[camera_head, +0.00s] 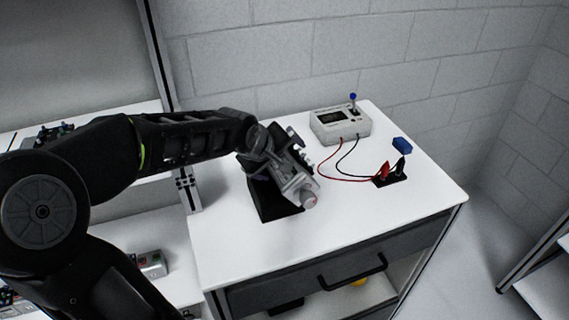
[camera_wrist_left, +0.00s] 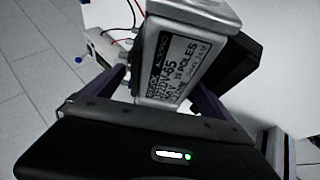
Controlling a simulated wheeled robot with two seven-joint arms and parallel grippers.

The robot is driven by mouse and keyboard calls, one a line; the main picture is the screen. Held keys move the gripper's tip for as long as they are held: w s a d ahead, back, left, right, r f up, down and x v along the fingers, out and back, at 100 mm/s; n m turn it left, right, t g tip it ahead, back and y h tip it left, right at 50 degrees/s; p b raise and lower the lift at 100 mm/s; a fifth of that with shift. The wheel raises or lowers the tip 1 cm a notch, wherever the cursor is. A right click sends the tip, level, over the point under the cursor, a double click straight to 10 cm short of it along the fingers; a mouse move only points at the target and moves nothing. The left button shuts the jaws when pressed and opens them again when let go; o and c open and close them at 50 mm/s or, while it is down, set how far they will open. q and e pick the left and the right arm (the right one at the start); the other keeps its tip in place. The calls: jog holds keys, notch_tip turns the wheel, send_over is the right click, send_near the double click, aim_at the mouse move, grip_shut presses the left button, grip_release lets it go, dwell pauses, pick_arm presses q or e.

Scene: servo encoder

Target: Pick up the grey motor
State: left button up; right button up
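The grey motor (camera_head: 293,183) is a boxy metal body with a light round end, tilted over a black holder (camera_head: 266,203) on the white table. In the left wrist view the motor (camera_wrist_left: 190,50) shows a black and white printed label. My left gripper (camera_head: 268,160) reaches it from the left, and its two purple fingers (camera_wrist_left: 160,97) stand on either side of the motor, seemingly closed against it. The wrist view shows part of the black holder (camera_wrist_left: 228,66) behind the motor. I cannot tell whether the motor still touches the holder. My right gripper is not in view.
A white meter box (camera_head: 340,124) with a blue-topped lever stands at the back. Red and black wires (camera_head: 345,165) run from it to clips on a small black base (camera_head: 390,180). The table's (camera_head: 400,215) front right is clear. A shelf with parts stands at left.

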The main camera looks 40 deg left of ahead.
pick_arm(q)
jog(key=shift+s+f, duration=0.1)
jog(key=shift+f, duration=0.05)
jog(key=c, duration=1.8)
jog(key=shift+r, duration=0.2)
